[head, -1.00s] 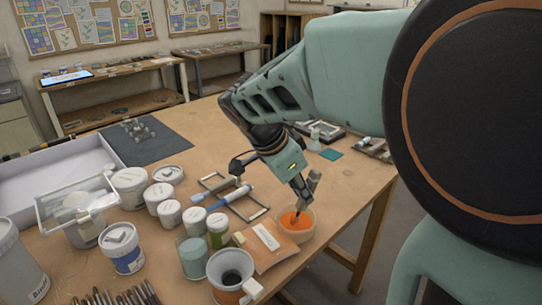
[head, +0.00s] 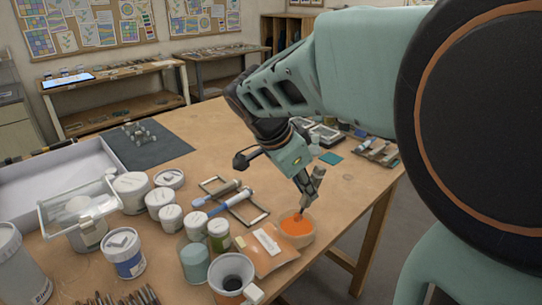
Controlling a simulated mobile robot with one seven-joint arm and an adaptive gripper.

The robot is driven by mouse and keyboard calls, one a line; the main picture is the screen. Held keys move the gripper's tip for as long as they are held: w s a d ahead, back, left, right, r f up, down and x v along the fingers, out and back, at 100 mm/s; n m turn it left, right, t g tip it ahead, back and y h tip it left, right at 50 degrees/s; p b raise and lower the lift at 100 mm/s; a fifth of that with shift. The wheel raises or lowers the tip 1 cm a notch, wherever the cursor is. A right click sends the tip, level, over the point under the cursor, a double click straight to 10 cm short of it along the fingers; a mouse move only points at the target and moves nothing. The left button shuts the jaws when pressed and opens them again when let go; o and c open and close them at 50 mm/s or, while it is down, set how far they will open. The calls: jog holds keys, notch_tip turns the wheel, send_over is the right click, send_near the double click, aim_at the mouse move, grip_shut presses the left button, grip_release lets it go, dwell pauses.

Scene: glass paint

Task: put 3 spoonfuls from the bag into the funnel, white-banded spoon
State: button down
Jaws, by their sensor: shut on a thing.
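My gripper (head: 311,183) is shut on a thin dark spoon (head: 302,206), tilted down over a round tan open container of orange powder (head: 297,225). The spoon's lower end is at or in the powder; I cannot tell which, and no white band can be made out. A flat orange packet with a white label (head: 268,250) lies against this container; I cannot tell whether the two are one bag. The funnel (head: 232,279) is grey with a dark inside and stands at the front, left of and nearer than the powder.
Lidded white tubs (head: 124,250) and small jars (head: 195,262) crowd the left of the funnel. Blue-handled tools (head: 208,199) and a thin frame (head: 247,212) lie behind the powder. A white tray (head: 60,180) is at the left. The table's right edge is close to the powder.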

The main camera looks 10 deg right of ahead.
aim_at(314, 173)
jog(key=shift+d+r, duration=0.2)
jog(key=shift+r, duration=0.5)
jog(key=shift+r+p, duration=1.4)
jog(key=shift+r, duration=0.8)
jog(key=shift+a, duration=0.1)
